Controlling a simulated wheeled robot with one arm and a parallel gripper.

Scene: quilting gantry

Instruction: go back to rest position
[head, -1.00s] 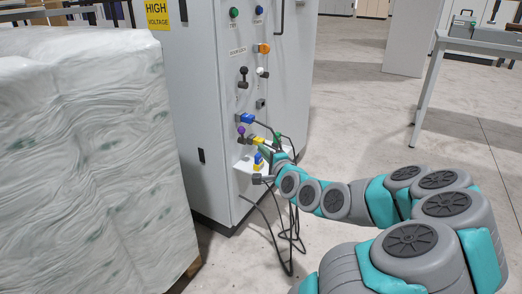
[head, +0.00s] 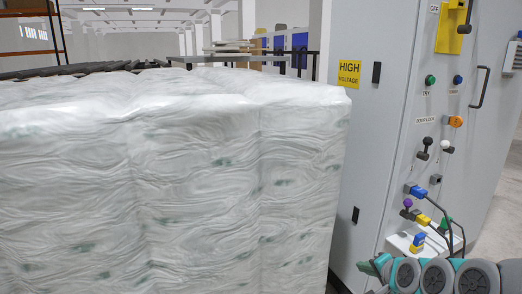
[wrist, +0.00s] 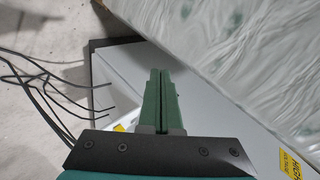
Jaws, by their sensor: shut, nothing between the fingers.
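My gripper (wrist: 161,78) shows in the wrist view with its two green fingers together and nothing between them. Behind the fingers are the grey cabinet side (wrist: 205,105) and pale floor. In the head view my gripper (head: 368,266) is at the lower right, in front of the lower part of the grey cabinet (head: 375,160). My arm runs off to the right edge there. No object is held.
A tall plastic-wrapped stack (head: 170,190) fills the left, close to the cabinet; it also shows in the wrist view (wrist: 240,50). Coloured plugs (head: 415,191), knobs and a small shelf (head: 397,243) are on the cabinet front. Dark cables (wrist: 45,80) hang beside it.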

